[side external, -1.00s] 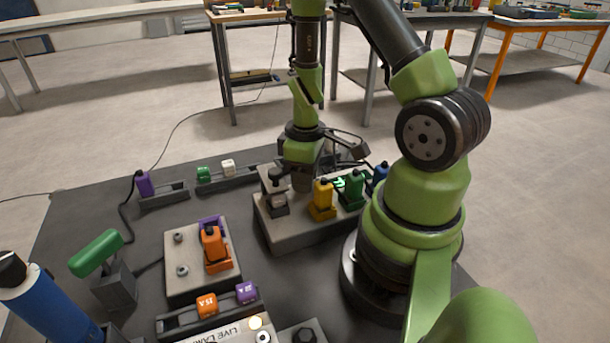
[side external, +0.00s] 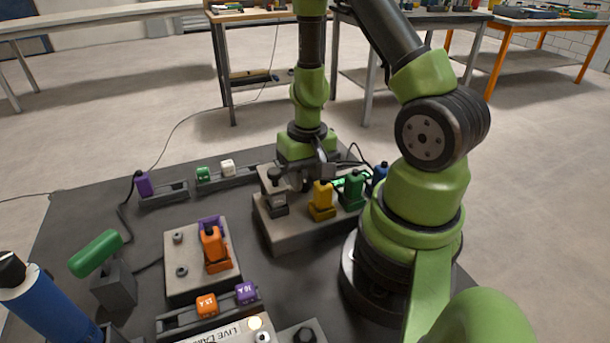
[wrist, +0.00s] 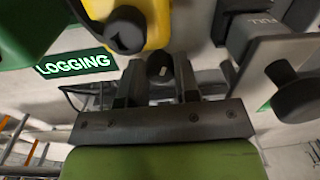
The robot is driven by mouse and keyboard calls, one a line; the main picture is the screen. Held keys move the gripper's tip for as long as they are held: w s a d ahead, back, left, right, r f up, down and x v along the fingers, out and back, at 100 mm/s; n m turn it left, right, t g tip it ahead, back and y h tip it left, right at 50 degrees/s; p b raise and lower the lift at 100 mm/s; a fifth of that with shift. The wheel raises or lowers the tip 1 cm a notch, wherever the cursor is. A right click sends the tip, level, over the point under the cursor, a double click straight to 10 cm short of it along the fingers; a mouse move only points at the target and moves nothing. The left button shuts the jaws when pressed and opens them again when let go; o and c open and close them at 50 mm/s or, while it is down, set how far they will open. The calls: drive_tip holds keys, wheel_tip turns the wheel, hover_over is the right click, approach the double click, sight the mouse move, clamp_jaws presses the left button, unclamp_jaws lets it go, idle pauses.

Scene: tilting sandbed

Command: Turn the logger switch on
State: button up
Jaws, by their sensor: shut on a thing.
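The logger switch (wrist: 160,65) shows in the wrist view as a dark round-ended lever between my two fingers. My gripper (wrist: 158,76) is shut on it. In the side view my gripper (side external: 318,172) is low over the grey switch box (side external: 283,232), behind the black and yellow handles. The switch itself is hidden there. A lit green sign reading LOGGING (wrist: 73,65) is left of my fingers in the wrist view.
The box carries a black handle (side external: 275,198), a yellow handle (side external: 321,200), a green handle (side external: 353,190) and a blue one (side external: 380,174). An orange handle (side external: 213,246) stands on a separate plate at left. Bare dark tabletop lies between plate and box.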

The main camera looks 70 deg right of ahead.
drive_tip(key=shift+m, duration=0.6)
drive_tip(key=o, duration=0.9)
